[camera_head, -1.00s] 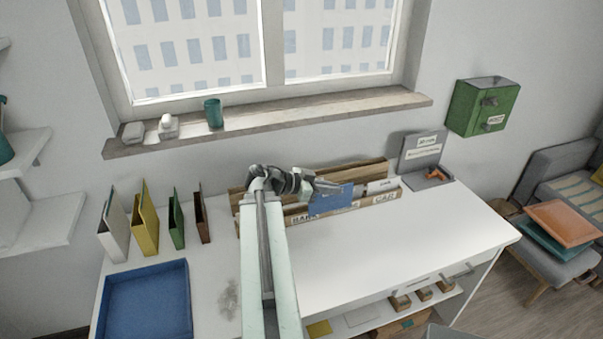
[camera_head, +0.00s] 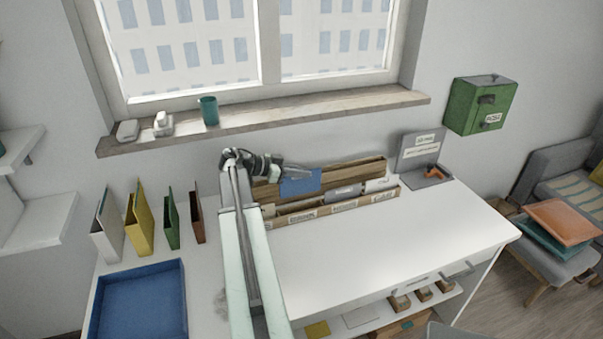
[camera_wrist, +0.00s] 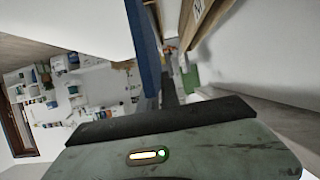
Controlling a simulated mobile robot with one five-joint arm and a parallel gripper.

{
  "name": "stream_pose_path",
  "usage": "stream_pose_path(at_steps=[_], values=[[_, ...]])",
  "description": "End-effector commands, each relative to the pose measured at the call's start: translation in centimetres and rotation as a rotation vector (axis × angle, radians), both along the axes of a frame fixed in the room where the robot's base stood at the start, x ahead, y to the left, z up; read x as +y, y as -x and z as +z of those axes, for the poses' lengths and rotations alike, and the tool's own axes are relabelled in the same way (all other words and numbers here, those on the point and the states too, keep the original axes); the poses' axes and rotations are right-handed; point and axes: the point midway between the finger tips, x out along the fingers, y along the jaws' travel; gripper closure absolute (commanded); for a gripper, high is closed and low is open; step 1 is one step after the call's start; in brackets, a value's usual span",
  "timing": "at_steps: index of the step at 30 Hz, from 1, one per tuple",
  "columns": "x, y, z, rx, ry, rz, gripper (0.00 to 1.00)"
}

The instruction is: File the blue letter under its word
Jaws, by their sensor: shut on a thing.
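The blue letter (camera_head: 300,183) hangs from my gripper (camera_head: 308,174), which is shut on it. It is above the left part of the wooden sorter (camera_head: 268,191), in front of the back board. I cannot tell whether its lower edge is inside a compartment. The sorter's front has a left label (camera_head: 302,212), a middle label (camera_head: 344,206) and a right label (camera_head: 384,197), all too blurred to read now. White envelopes (camera_head: 346,190) stand in the middle and right compartments. In the wrist view the letter (camera_wrist: 146,45) shows edge-on as a blue strip.
A grey sign stand (camera_head: 420,155) is right of the sorter, and a green box (camera_head: 480,105) hangs on the wall. Several upright folders (camera_head: 140,222) and a blue tray (camera_head: 140,262) are on the left. The desk (camera_head: 400,245) in front of the sorter is clear.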

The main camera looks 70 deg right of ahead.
Motion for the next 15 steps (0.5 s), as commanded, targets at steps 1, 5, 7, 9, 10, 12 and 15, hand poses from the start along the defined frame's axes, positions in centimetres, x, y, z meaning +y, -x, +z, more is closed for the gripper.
stream_pose_path(at_steps=[1,5,7,9,10,12,15], values=[[0.0,0.0,-0.4,0.000,0.000,0.000,1.00],[0.0,0.0,-1.1,0.000,0.000,0.000,1.00],[0.0,0.0,-1.6,0.000,0.000,0.000,1.00],[0.0,0.0,-2.1,0.000,0.000,0.000,1.00],[0.0,0.0,-2.3,0.000,0.000,0.000,1.00],[0.0,0.0,-2.8,0.000,0.000,0.000,1.00],[0.0,0.0,-3.5,0.000,0.000,0.000,1.00]])
